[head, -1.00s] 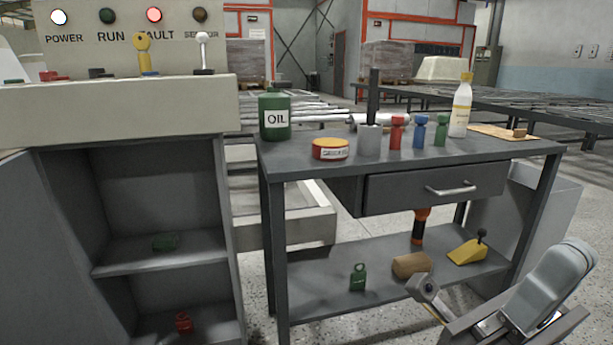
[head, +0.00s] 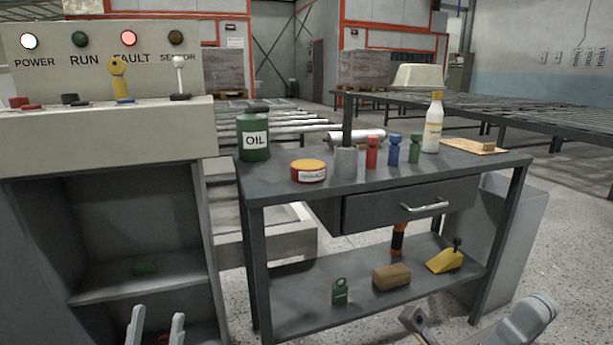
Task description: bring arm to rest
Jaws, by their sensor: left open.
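My left gripper (head: 157,322) shows at the bottom left of the head view. Its two light grey fingers stand apart with nothing between them, in front of the grey cabinet's lower shelves. Parts of my right arm show at the bottom right, in front of the workbench's lower shelf. They are cut off by the frame edge, and I cannot make out the state of its jaws. No object is seen held.
A dark workbench (head: 285,196) carries a green oil can (head: 254,138), a tin (head: 308,171), small coloured bottles and a white bottle (head: 433,125). Its lower shelf holds a brown block (head: 391,277) and a yellow wedge (head: 444,260). A control panel (head: 105,128) stands left. Floor shows at right.

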